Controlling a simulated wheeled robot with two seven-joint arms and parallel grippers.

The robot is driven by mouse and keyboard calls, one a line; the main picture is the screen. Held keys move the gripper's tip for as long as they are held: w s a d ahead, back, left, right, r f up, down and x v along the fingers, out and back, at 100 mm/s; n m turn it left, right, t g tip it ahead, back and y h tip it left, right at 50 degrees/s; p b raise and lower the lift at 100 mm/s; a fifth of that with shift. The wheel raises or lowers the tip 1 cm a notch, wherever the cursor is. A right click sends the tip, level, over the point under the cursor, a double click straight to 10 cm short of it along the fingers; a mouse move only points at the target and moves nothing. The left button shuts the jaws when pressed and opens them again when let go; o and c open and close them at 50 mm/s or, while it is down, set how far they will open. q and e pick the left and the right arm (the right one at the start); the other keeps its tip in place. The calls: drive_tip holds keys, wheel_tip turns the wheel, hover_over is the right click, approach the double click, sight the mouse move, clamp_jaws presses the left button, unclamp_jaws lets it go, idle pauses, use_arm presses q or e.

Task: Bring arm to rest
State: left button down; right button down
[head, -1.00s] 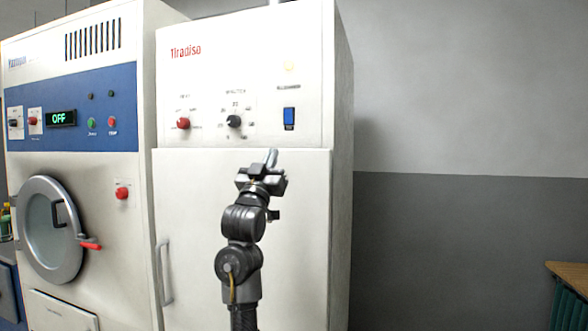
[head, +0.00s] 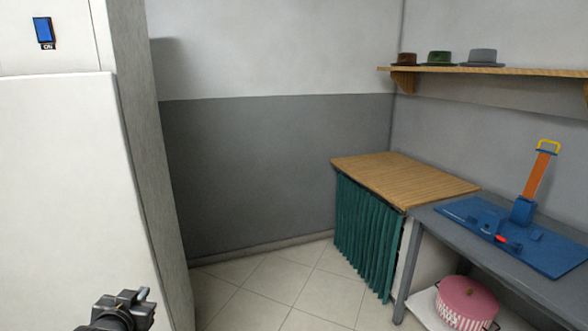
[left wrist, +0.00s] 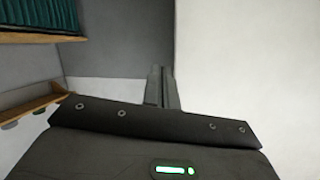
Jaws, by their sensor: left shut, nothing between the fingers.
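My left gripper (head: 144,293) shows at the bottom left of the head view, in front of the white machine (head: 70,190). In the left wrist view, its two fingers (left wrist: 162,88) are together with nothing between them. Only the wrist end of the left arm is in the head view; the rest is below the frame. My right gripper is in neither view.
A counter with a wooden top (head: 405,178) and green curtain (head: 365,235) stands in the corner. Right of it is a grey table (head: 435,223) with a blue press (head: 520,240). A wall shelf (head: 520,71) holds several hats. The tiled floor (head: 285,285) between is clear.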

use_arm(q)
drive_tip(key=s+d+f+g+h, duration=0.1)
drive_tip(key=s+d+f+g, duration=0.2)
drive_tip(key=s+f, duration=0.4)
drive_tip(key=s+d+f+g, duration=0.2)
drive_tip(key=s+d+f, duration=0.1)
drive_tip(key=s+f, duration=0.45)
drive_tip(key=s+d+f+m+g+h, duration=0.1)
drive_tip(key=s+d+f+g, duration=0.25)
drive_tip(key=s, duration=0.55)
drive_tip(key=s+d+f+g, duration=0.2)
drive_tip(key=s+f, duration=0.2)
drive_tip(key=s, duration=0.5)
wheel_tip(320, 180, down, 25)
drive_tip(key=s+g, duration=0.1)
drive_tip(key=s+a+f, duration=0.2)
drive_tip(key=s+f, duration=0.5)
drive_tip(key=s, duration=0.1)
drive_tip(key=s+a+f+g+p, duration=0.1)
drive_tip(key=s+a+f, duration=0.1)
drive_tip(key=s+f, duration=0.6)
drive_tip(key=shift+a+f+m, duration=0.15)
drive_tip(key=shift+a+m, duration=0.15)
